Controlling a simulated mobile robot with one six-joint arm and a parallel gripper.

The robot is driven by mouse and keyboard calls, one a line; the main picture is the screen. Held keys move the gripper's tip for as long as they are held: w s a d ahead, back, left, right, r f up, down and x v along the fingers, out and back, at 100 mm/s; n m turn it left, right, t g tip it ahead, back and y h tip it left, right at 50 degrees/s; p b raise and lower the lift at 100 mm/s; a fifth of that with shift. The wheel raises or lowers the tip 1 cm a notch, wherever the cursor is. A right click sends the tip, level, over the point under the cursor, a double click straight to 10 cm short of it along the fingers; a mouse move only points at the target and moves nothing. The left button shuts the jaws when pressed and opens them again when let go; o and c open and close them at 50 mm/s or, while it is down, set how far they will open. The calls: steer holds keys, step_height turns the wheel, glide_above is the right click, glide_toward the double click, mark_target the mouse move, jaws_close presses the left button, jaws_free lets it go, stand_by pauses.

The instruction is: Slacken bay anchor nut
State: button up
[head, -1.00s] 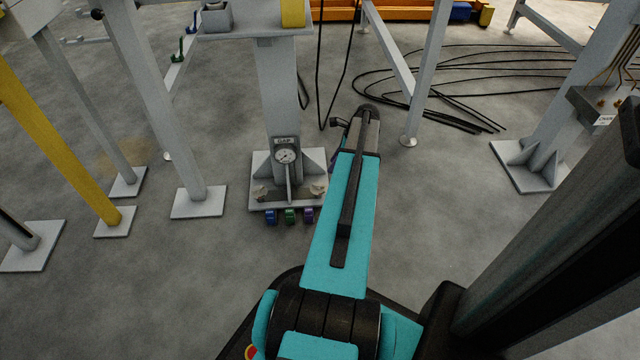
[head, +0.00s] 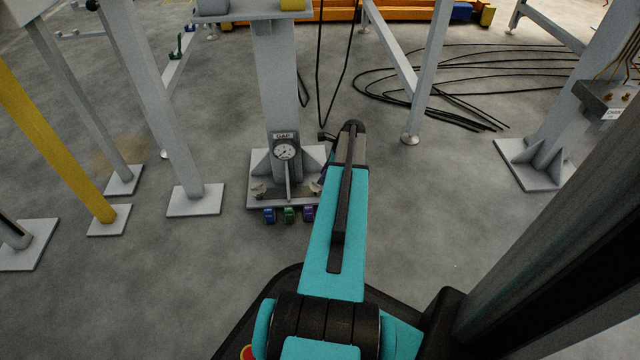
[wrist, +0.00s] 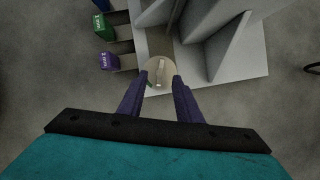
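The anchor nut (wrist: 160,70) shows in the wrist view as a pale round piece with a narrow raised bar, at the corner of a grey base plate (wrist: 240,75). My gripper (wrist: 160,80) has two purple fingers, spread apart, with their tips on either side of the nut; I cannot tell whether they touch it. In the head view the base plate (head: 262,168) carries a column with a dial gauge marked GAP (head: 285,152). Another nut (head: 259,190) sits at its left front corner. My arm largely hides the gripper and the right front corner there.
Blue (head: 269,216), green (head: 289,215) and purple (head: 308,213) blocks line the plate's front edge. Upright gusset plates (wrist: 210,22) rise close to the nut. Black cables (head: 440,90) lie on the floor behind right. Grey floor in front left is open.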

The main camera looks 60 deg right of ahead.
steer(key=shift+b+x, duration=0.75)
steer(key=shift+x, duration=1.15)
steer(key=shift+c, duration=0.3)
